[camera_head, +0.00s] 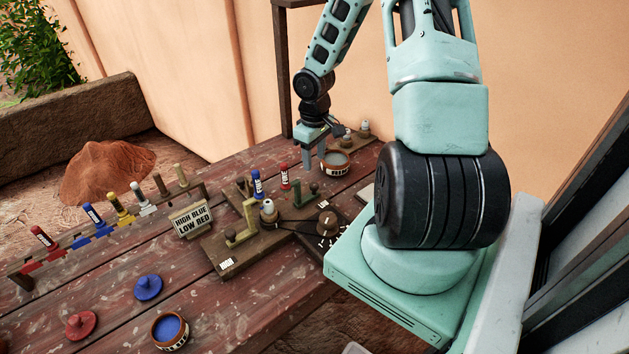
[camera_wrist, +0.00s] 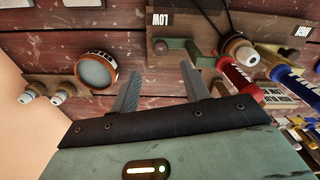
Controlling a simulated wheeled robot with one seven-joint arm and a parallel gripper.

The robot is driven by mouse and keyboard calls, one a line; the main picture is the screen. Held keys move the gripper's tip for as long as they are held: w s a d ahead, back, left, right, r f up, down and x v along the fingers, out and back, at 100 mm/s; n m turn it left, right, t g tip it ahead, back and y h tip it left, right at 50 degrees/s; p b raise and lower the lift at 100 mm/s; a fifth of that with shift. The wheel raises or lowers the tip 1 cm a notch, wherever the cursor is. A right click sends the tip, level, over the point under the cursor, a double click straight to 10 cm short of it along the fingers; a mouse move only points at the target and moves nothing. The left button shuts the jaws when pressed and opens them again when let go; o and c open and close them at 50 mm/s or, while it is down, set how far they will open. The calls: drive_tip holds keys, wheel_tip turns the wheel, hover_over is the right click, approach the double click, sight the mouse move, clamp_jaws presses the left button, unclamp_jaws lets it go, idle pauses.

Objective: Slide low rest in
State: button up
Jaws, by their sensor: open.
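The wooden board marked LOW (camera_wrist: 152,62) lies below my gripper in the wrist view. A green rest (camera_wrist: 192,48) with an upright post and a round knob stands on it; in the head view the green post (camera_head: 313,189) is right of the rope spool. My gripper (camera_head: 314,160) hangs above the table behind this post. In the wrist view my gripper (camera_wrist: 160,68) is open, with nothing between its fingers. The fingertips appear close to the green rest; contact cannot be told. A red-labelled stick (camera_wrist: 236,80) stands beside the right finger.
A blue stick (camera_head: 257,184) stands near the red one. A yellow rest (camera_head: 249,215) is on the front board. A sign (camera_head: 192,219) reads HIGH BLUE LOW RED. A grey-filled bowl (camera_head: 335,162) is right of my gripper. Front left holds lids (camera_head: 149,288) and a blue pot (camera_head: 170,331).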

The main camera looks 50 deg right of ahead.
sight(314, 184)
wheel_tip(314, 184, down, 9)
drive_tip(key=shift+f, duration=0.1)
idle(0.3)
